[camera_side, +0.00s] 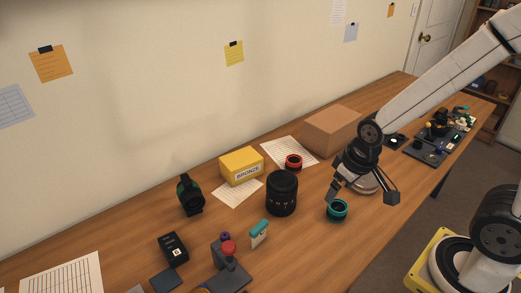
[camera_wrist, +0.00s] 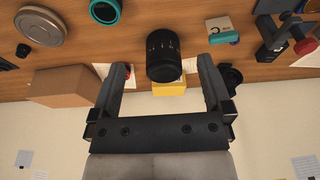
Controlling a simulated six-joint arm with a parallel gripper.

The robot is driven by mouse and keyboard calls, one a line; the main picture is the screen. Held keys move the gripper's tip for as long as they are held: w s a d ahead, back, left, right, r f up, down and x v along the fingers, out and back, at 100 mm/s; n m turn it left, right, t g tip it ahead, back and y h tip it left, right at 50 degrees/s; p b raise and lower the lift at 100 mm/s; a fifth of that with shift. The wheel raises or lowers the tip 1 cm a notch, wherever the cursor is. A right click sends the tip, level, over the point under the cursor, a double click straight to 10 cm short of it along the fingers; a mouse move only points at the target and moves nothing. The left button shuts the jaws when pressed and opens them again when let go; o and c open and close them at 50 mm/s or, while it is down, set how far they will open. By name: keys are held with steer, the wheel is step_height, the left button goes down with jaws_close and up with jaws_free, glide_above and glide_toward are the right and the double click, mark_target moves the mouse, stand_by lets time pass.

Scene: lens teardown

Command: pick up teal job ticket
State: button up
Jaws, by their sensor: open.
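The teal job ticket (camera_side: 259,234) looks like a small pale card with a teal top edge, upright on the table in front of the black lens barrel. It also shows at the upper right of the wrist view (camera_wrist: 222,31). My gripper (camera_side: 362,192) is open and empty, above the table to the right of the ticket in the side view. In the wrist view, my gripper's (camera_wrist: 163,68) two fingers are spread wide, and the ticket lies beyond the right finger, not between them.
A teal ring (camera_side: 337,210) and round metal tin (camera_wrist: 41,26) lie near my gripper. A grey fixture with a red knob (camera_side: 229,248) stands left of the ticket. Behind are a yellow BRONZE box (camera_side: 241,168) and cardboard box (camera_side: 331,130).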

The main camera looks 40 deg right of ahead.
steer(key=n+t+y, duration=0.2)
steer(key=t, duration=0.9)
glide_toward(260, 227)
steer(key=shift+w, duration=0.35)
steer(key=shift+w+f, duration=0.1)
steer(key=shift+x, duration=1.2)
steer(key=shift+w, duration=0.1)
steer(key=shift+x, duration=2.55)
